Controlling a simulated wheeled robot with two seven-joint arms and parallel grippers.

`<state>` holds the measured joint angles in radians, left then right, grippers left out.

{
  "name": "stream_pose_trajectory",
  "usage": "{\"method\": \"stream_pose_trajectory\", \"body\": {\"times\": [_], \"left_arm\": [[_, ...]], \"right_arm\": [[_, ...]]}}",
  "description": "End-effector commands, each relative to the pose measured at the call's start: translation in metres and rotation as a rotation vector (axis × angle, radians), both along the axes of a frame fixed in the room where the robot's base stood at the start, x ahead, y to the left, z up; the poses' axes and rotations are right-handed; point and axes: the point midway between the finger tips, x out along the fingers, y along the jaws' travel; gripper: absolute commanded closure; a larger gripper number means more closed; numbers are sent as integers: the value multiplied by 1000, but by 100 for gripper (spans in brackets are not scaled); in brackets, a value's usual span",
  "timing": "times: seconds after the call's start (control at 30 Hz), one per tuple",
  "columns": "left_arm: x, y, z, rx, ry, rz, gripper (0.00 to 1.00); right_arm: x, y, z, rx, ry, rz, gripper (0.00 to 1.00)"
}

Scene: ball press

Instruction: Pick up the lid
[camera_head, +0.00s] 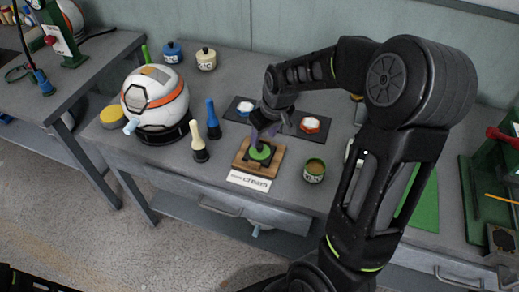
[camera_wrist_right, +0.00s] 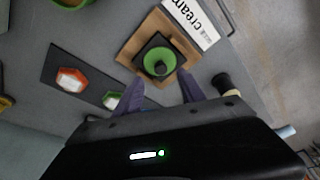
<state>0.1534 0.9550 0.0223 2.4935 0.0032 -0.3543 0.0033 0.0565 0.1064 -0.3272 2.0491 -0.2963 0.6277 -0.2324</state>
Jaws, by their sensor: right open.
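The green round lid (camera_head: 261,152) with a black knob lies on a black square pad on a wooden board (camera_head: 240,163). In the right wrist view the lid (camera_wrist_right: 174,62) is just ahead of the fingertips. My right gripper (camera_head: 264,133) is open and points down above the lid, partly covering its far side in the head view. In the wrist view its two purple fingers (camera_wrist_right: 162,88) stand apart with nothing between them. My left gripper does not show.
A green-rimmed open jar (camera_head: 314,171) stands to the right of the board. A white label (camera_head: 249,181) lies in front. A blue-handled tool (camera_head: 213,112), a cream-handled tool (camera_head: 198,140) and a white-orange ball machine (camera_head: 156,97) stand left. Dark mats (camera_head: 240,108) with hexagonal pieces lie behind.

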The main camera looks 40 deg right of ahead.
Motion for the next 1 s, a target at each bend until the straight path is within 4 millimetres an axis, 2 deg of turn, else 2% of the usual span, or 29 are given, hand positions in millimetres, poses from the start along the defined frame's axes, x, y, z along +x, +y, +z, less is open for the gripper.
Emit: {"method": "stream_pose_trajectory", "body": {"times": [0.27, 0.6, 1.0], "left_arm": [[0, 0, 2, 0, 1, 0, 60], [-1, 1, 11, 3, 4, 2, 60], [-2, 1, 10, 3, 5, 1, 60]], "right_arm": [[1, 0, -5, 0, 4, 0, 53], [14, 1, -47, 0, 3, -1, 53], [15, 1, -50, 0, 0, 0, 53]]}}
